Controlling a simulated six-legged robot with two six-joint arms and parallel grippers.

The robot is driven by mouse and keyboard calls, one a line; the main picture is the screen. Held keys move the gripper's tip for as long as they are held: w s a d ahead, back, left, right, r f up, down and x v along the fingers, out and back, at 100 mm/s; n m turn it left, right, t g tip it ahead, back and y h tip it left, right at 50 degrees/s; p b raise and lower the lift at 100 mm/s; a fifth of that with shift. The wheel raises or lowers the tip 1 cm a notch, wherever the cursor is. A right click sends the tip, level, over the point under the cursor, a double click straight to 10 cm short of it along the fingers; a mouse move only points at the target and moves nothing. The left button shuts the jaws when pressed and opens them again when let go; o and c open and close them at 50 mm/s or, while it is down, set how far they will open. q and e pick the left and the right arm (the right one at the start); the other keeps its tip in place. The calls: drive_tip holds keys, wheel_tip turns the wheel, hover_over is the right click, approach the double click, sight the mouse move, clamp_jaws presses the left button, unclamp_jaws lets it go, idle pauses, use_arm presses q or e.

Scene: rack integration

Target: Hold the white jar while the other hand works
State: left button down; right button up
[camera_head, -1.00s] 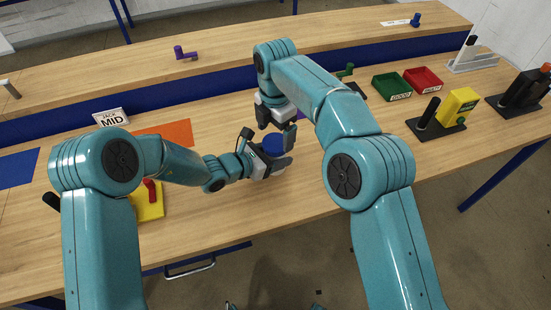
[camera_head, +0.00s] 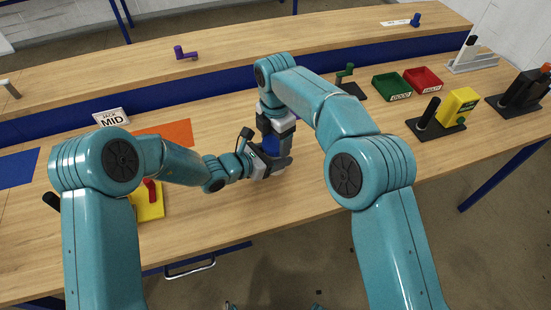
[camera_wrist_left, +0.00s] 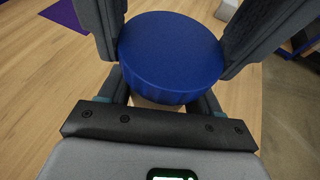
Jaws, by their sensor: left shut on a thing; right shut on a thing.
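The white jar (camera_wrist_left: 150,103) shows only as a pale sliver below its blue lid (camera_wrist_left: 172,55) in the left wrist view. The lid also shows in the head view (camera_head: 271,146). My left gripper (camera_head: 273,163) comes in from the left, low over the table, and is shut on the jar's body. My right gripper (camera_head: 274,134) points down from above and is shut on the blue lid. Dark fingers flank the lid on both sides in the left wrist view. Most of the jar's body is hidden by the grippers.
An orange mat (camera_head: 163,134) and a MID sign (camera_head: 111,117) lie to the left. A yellow plate with a red handle (camera_head: 150,190) is nearer me. Green (camera_head: 391,86) and red (camera_head: 423,79) trays and a yellow device (camera_head: 456,107) stand right. Table front of the jar is clear.

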drive_tip(key=shift+m, duration=0.6)
drive_tip(key=o, duration=1.2)
drive_tip(key=shift+r, duration=0.1)
wheel_tip(320, 180, up, 7)
drive_tip(key=shift+r, duration=0.15)
use_arm(q)
drive_tip(key=shift+c, duration=0.7)
unclamp_jaws()
